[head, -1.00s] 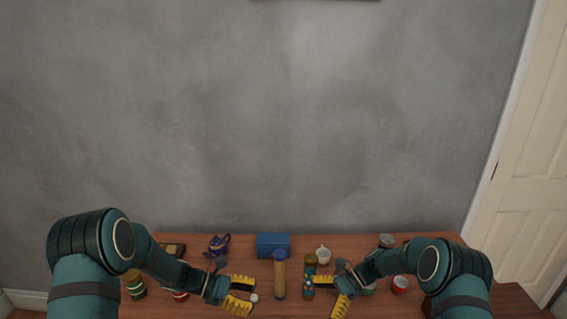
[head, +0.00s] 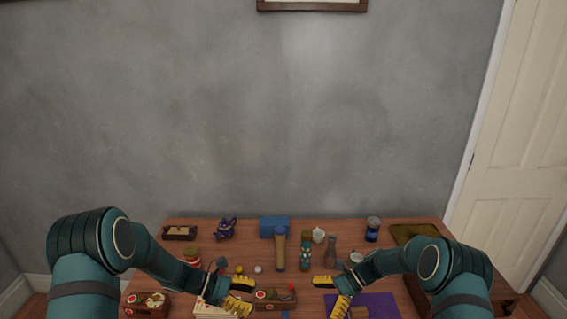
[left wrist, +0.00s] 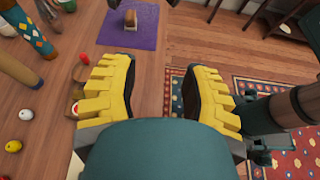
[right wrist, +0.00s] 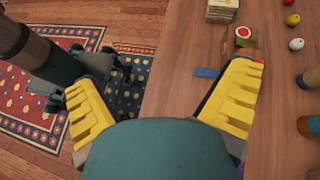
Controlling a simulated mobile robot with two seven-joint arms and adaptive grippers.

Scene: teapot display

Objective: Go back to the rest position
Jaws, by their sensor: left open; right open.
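My left gripper (head: 240,295) has yellow fingers and is held over the front of the wooden table (head: 190,230). Its fingers are spread with nothing between them, as the left wrist view (left wrist: 160,90) shows. My right gripper (head: 334,294) is over the front of the table to the right of the middle. Its fingers are also spread and empty in the right wrist view (right wrist: 160,100). A purple teapot (head: 226,229) stands at the back left of the table, apart from both grippers.
A purple mat (head: 378,300) lies front right. A blue can (head: 372,230) and a dark tray (head: 412,233) are at the back right. A patterned rug (left wrist: 275,100) covers the floor.

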